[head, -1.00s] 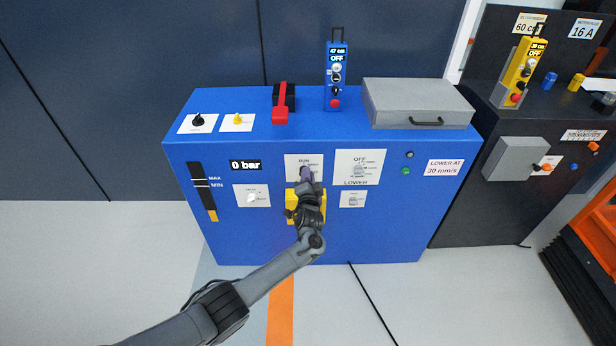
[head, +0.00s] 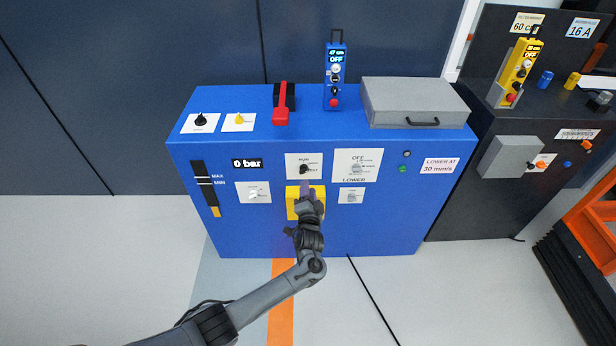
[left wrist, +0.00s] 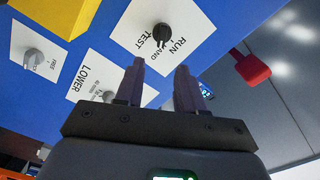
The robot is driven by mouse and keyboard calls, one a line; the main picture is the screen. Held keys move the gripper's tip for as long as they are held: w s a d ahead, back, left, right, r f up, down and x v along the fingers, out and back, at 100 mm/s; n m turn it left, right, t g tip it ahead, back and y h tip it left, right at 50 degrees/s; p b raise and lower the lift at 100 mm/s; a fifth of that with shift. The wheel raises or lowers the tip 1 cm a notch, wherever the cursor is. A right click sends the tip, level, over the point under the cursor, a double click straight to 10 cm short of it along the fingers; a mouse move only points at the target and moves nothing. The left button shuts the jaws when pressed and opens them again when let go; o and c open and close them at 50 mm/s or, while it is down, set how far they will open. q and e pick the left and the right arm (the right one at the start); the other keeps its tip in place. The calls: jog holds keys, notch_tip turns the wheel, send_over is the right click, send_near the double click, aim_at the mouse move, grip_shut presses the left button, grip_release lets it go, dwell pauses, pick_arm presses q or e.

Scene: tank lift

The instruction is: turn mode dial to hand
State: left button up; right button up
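The mode dial (head: 304,169) is a black knob on a white plate on the front of the blue cabinet. In the left wrist view the dial (left wrist: 162,33) shows with the words RUN, HAND and TEST around it. I cannot tell for sure which word it points at. My left gripper (head: 305,187) is just below the dial plate in the head view, in front of a yellow part. In the left wrist view its two fingers (left wrist: 160,88) are apart with nothing between them, clear of the dial. My right gripper is in no view.
A LOWER plate (head: 351,196) and an OFF selector plate (head: 369,165) sit right of the dial. The yellow part (head: 292,203) is below it. A red-handled switch (head: 281,103) and a blue pendant (head: 336,75) are on top. Floor in front is mostly clear.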

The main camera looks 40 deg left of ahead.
pick_arm(q)
jog(key=p+v, duration=0.1)
jog(key=v, duration=0.2)
dwell(0.4)
